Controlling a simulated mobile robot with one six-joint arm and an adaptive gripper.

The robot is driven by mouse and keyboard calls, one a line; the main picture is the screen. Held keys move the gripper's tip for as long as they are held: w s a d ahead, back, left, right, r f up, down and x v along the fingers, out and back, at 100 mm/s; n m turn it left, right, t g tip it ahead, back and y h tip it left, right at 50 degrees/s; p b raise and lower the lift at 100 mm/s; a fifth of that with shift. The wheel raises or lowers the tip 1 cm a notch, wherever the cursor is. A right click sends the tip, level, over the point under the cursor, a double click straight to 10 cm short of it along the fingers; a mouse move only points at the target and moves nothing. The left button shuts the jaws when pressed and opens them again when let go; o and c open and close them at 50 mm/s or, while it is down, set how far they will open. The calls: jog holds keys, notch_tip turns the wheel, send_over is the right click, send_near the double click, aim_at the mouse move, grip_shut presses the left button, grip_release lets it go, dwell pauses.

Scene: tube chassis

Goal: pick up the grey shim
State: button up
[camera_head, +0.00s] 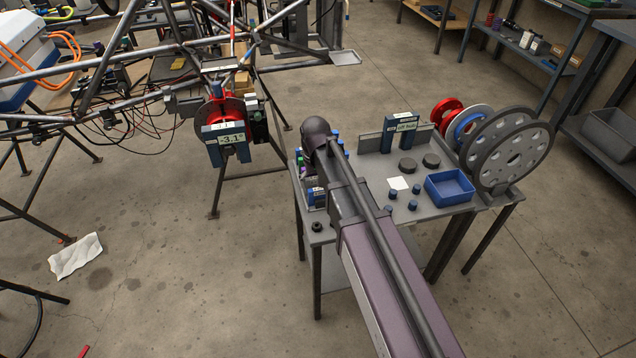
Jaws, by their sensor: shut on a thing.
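My arm reaches from the bottom right over the left part of a grey work table (455,201). It ends in a dark rounded joint near the table's far left corner. My gripper's fingers do not show; they seem hidden behind or below the arm, so I cannot see what is between them. I cannot make out the grey shim for certain. Two dark grey round pieces (407,166) (431,160) lie flat in the middle of the table, and I cannot tell whether either is a shim.
A blue tray (449,201), several small blue knobs (389,195) and a white card (398,183) are on the table. Large perforated discs (513,155) stand at its right end. A tube chassis (140,50) with a gauge reading -3.1° (224,138) stands left. Open floor lies between.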

aim_at(315, 177)
jog(key=shift+r, duration=0.1)
notch_tip(315, 177, up, 10)
jog(key=p, duration=1)
jog(key=shift+d, duration=0.15)
dwell(1.1)
